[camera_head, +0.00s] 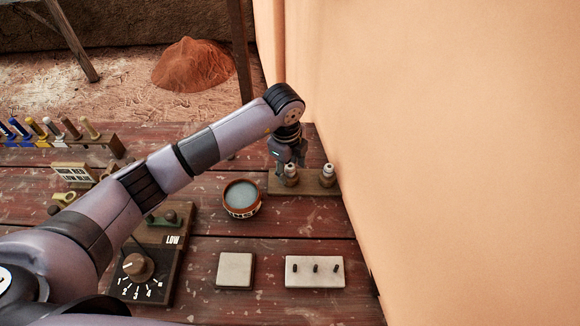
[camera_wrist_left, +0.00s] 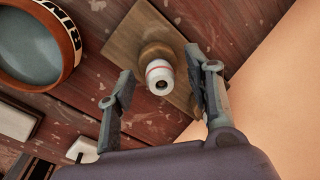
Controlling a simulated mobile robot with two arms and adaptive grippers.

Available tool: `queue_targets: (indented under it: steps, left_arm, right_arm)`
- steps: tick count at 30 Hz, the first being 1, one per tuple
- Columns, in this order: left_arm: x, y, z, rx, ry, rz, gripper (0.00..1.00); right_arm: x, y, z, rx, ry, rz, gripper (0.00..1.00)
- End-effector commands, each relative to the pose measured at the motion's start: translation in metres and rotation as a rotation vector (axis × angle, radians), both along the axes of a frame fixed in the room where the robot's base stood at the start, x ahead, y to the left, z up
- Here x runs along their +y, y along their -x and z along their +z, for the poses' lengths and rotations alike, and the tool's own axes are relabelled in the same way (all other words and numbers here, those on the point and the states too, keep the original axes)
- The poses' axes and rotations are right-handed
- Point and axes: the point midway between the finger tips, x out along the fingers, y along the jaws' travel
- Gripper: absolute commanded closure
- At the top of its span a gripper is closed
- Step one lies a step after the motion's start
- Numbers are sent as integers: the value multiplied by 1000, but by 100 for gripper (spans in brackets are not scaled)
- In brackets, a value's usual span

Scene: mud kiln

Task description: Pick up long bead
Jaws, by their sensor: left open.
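A wooden stand (camera_head: 311,186) by the orange wall holds two upright pieces with pale tops. The left piece (camera_head: 291,172) is at my left gripper (camera_head: 289,156); the right piece (camera_head: 328,173) stands free. In the left wrist view a white, red-banded bead (camera_wrist_left: 159,79) with a dark hole in its end sits on a round brown base. I cannot tell whether it is the long bead. My left gripper (camera_wrist_left: 162,88) is open, with one finger on each side of this bead, and is not visibly closed on it. My right gripper is not in view.
A round bowl (camera_head: 242,198) of grey liquid stands left of the stand. A white block with dark pegs (camera_head: 315,271) and a plain pale tile (camera_head: 235,270) lie nearer. A dial box (camera_head: 143,271) and tool rack (camera_head: 62,139) are left. The orange wall (camera_head: 430,150) bounds the right.

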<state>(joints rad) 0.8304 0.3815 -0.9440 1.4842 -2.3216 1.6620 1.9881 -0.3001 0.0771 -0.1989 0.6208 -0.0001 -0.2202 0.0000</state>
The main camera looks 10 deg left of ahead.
Motion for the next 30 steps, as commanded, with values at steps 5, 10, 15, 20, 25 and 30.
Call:
queue_targets:
  steps: [5, 10, 15, 20, 25, 30]
  left_arm:
    - [0, 0, -1, -1, 0, -1, 53]
    - [0, 0, -1, 0, 0, -1, 61]
    - [0, 0, -1, 0, 0, -1, 72]
    - [0, 0, -1, 0, 0, -1, 83]
    - [0, 0, -1, -1, 0, -1, 92]
    - [0, 0, 0, -1, 0, -1, 93]
  right_arm:
    - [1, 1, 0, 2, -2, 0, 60]
    - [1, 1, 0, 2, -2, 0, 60]
    - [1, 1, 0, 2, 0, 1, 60]
    - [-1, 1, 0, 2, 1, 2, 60]
    - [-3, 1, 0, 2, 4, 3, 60]
    - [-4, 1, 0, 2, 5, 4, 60]
